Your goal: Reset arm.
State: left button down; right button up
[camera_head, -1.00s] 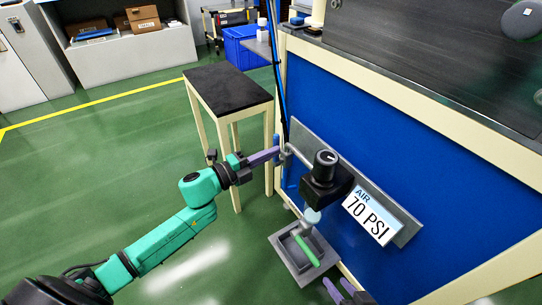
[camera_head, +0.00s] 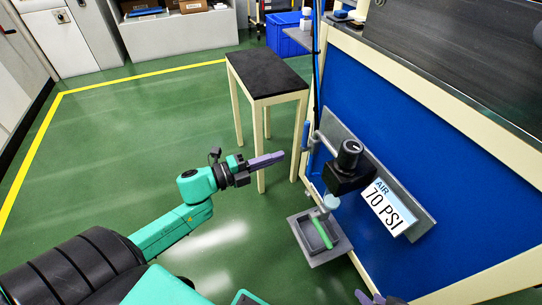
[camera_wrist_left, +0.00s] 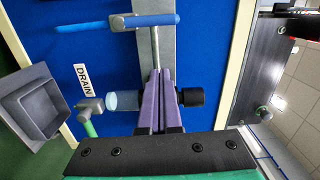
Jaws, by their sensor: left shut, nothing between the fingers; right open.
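My left gripper (camera_head: 280,156) has purple fingers pressed together, with nothing between them. In the head view it is left of the air regulator with a black knob (camera_head: 349,150) and the blue valve handle (camera_head: 305,137). In the left wrist view the shut fingers (camera_wrist_left: 158,72) overlap the line of the regulator pipe; its clear bowl (camera_wrist_left: 124,101) shows to their left and the black knob (camera_wrist_left: 191,97) to their right. The blue handle (camera_wrist_left: 152,20) is beyond the fingertips. My right gripper (camera_head: 378,299) shows only its purple fingertips, spread apart at the bottom edge.
A grey tray (camera_head: 337,250) sits below the green drain lever (camera_head: 321,233). The blue bench panel (camera_head: 450,170) carries an AIR 70 PSI sign (camera_head: 389,207). A small dark-topped table (camera_head: 266,74) stands behind my left gripper. Green floor at left is clear.

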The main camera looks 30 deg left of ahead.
pick_arm(q)
jog(key=s+f+n+g+y, duration=0.25)
jog(key=f+n+y, duration=0.75)
jog(key=n, duration=0.6)
jog(key=s+d+f+n+g+h, duration=0.3)
jog(key=s+d+f+n+g, duration=0.4)
jog(key=s, duration=0.6)
jog(key=s+a+f+g+y+p, duration=0.1)
jog(key=s+a+p, duration=0.4)
jog(key=s+p, duration=0.5)
jog(key=s+a+f+g+y+p, duration=0.1)
jog(key=s+a+p, duration=0.5)
jog(key=p, duration=1.5)
jog(key=s+g+y, duration=0.1)
jog(key=s+g, duration=0.1)
jog(key=s, duration=0.2)
jog(key=shift+a+f+y, duration=0.15)
jog(key=shift+f+y, duration=0.15)
jog(key=shift+y, duration=0.1)
pick_arm(e)
jog(key=s+d+g+h, duration=0.1)
jog(key=s+d+g, duration=0.1)
jog(key=s+d, duration=0.4)
jog(key=s+d+f+g+h, duration=0.1)
jog(key=s+d, duration=0.5)
jog(key=s, duration=0.8)
jog(key=shift+s+d+m+g+h, duration=0.25)
jog(key=shift+s+m+g+h, duration=0.05)
jog(key=shift+g+h, duration=0.5)
